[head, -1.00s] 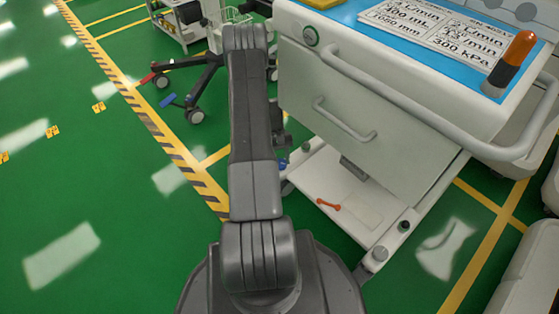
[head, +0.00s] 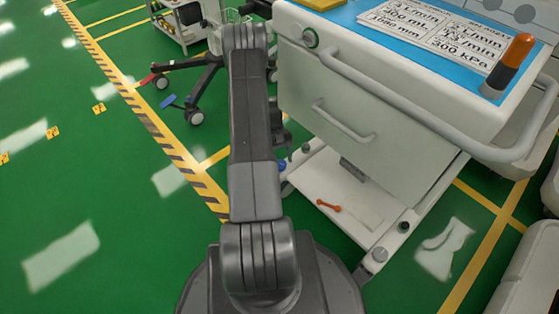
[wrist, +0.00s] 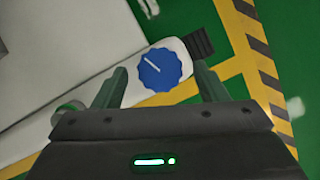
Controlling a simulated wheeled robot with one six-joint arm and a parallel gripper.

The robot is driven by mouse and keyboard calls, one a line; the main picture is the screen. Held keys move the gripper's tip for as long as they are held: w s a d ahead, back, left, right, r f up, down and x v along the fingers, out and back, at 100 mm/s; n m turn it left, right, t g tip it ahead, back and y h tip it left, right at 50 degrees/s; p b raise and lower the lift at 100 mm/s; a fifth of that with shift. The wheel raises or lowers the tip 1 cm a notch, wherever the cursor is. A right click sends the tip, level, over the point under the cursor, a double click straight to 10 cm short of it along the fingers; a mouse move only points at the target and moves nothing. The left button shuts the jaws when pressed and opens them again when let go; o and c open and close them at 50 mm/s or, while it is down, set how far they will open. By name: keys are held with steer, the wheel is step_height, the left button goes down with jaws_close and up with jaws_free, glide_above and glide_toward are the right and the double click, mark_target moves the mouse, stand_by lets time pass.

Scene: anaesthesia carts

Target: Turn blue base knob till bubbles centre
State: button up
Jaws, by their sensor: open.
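The blue base knob (wrist: 160,70) is round with a scalloped edge and a white line pointing to its upper left in the wrist view. It sits on the white base of the cart. In the head view my arm hides most of the gripper. No level bubbles can be made out.
The white cart (head: 330,90) with a drawer and rail stands over its base. An orange-red tool (head: 328,206) lies on the base shelf. A dark knob (head: 404,227) sits at another base corner. Open green floor lies left, past a striped line (head: 165,140).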

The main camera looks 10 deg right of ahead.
steer(key=d+p+v, duration=0.1)
steer(key=p+v, duration=0.2)
steer(key=v, duration=1)
steer(key=shift+a, duration=0.5)
steer(key=shift+w+r+p, duration=0.1)
steer(key=shift+r+p, duration=0.05)
steer(key=shift+p, duration=0.15)
steer(key=b+x, duration=0.4)
steer(key=x, duration=1)
